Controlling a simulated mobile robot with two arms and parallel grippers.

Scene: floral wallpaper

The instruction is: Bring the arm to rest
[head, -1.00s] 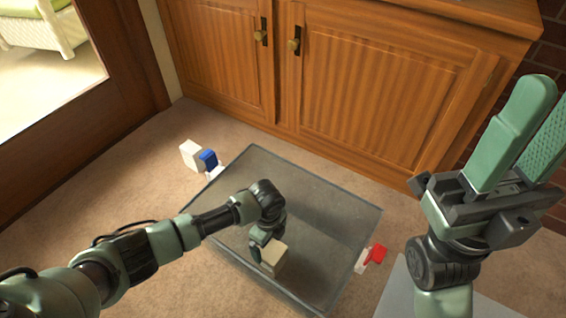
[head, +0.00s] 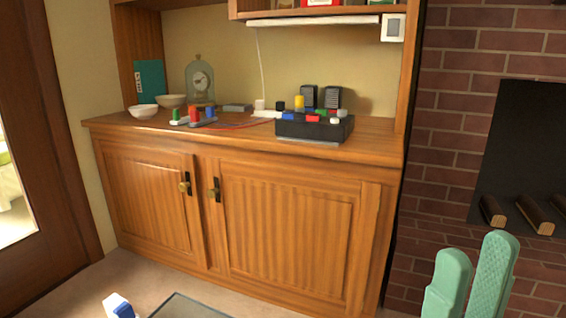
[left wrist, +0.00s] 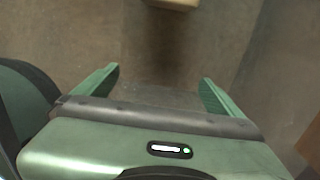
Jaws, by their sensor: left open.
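My right gripper (head: 472,272) stands at the lower right of the head view, fingers pointing up, with a gap and nothing between them. My left gripper (left wrist: 160,90) shows in the left wrist view with its green fingers wide apart and nothing between them. A cream block (left wrist: 172,3) shows at the top edge of that view, beyond the fingertips and apart from them. My left arm is outside the head view.
A grey see-through bin (head: 190,306) and a blue-and-white item (head: 118,306) show at the bottom edge. A wooden cabinet (head: 290,235) stands ahead with bowls, a clock and a black box (head: 315,128) on top. A brick fireplace (head: 450,190) is at right.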

